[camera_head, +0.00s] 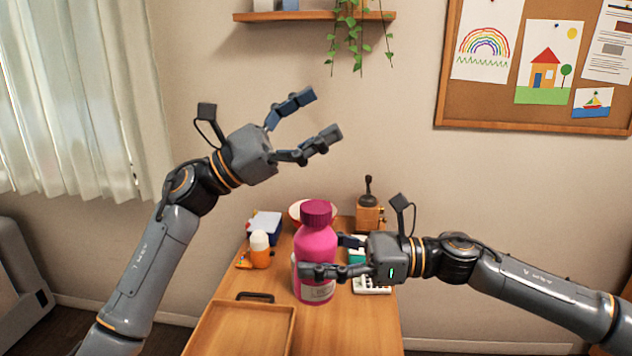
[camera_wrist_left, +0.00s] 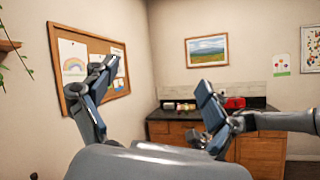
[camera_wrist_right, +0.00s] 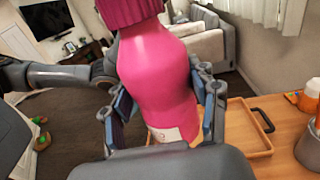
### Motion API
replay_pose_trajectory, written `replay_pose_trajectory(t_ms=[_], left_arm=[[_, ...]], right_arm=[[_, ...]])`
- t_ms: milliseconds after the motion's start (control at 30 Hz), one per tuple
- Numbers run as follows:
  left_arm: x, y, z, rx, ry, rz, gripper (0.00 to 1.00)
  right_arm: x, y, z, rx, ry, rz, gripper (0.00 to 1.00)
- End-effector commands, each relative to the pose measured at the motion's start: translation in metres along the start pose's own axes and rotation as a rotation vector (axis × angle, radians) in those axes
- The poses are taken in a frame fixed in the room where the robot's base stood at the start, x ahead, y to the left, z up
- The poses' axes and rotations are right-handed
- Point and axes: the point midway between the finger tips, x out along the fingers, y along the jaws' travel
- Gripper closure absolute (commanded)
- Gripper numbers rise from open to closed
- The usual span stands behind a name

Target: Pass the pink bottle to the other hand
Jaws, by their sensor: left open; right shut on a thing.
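The table (camera_head: 345,330) carries a wooden tray (camera_head: 240,326) at the front, an orange bottle with a white cap (camera_head: 260,249), a bowl (camera_head: 297,211) and a wooden grinder (camera_head: 370,213). A shelf (camera_head: 314,16) with a trailing plant is above. The air around my left gripper is clear.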

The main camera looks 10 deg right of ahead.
Motion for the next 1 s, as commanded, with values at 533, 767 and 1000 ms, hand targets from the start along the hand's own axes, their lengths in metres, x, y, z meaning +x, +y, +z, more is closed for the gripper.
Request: replay_pose_trajectory(t_ms=[533,767,1000], left_arm=[[0.055,-0.170,-0.038,0.897,0.588,-1.139,0.12],[0.002,-0.146,-0.041,1.139,0.919,-1.555,0.12],[-0.035,-0.112,-0.016,1.219,1.175,-1.797,0.12]], right_arm=[[0.000,0.000,0.000,0.000,0.000,0.000,0.73],[0.000,0.000,0.000,0.000,0.000,0.000,0.73],[0.000,0.000,0.000,0.000,0.000,0.000,0.73]])
